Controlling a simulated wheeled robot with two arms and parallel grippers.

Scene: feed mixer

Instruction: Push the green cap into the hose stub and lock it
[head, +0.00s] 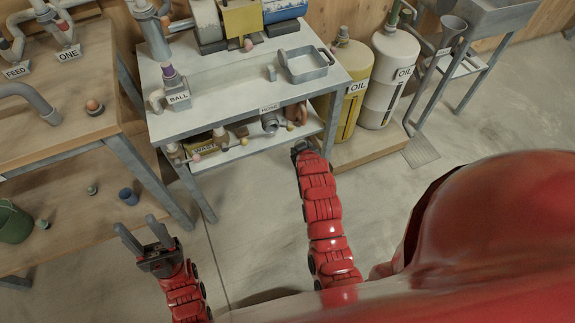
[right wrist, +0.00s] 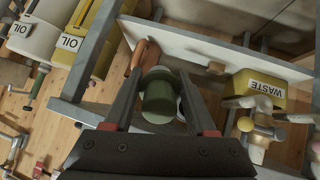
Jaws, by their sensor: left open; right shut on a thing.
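The green cap (right wrist: 160,97) sits between the two dark fingers of my right gripper (right wrist: 159,82) in the right wrist view. A grey round fitting (head: 269,123), likely the hose stub, is under that label, a little left of the gripper. I cannot tell whether the cap touches the stub, and the cap is hidden in the head view. My left gripper (head: 136,236) is open and empty above the floor at the lower left.
The white table (head: 225,85) carries a metal tray (head: 306,64) and a BALL fitting (head: 178,98). Its lower shelf holds a yellow WASTE box (right wrist: 260,92). Oil drums (head: 390,75) stand to the right. A wooden bench (head: 50,130) is at left. The floor in front is clear.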

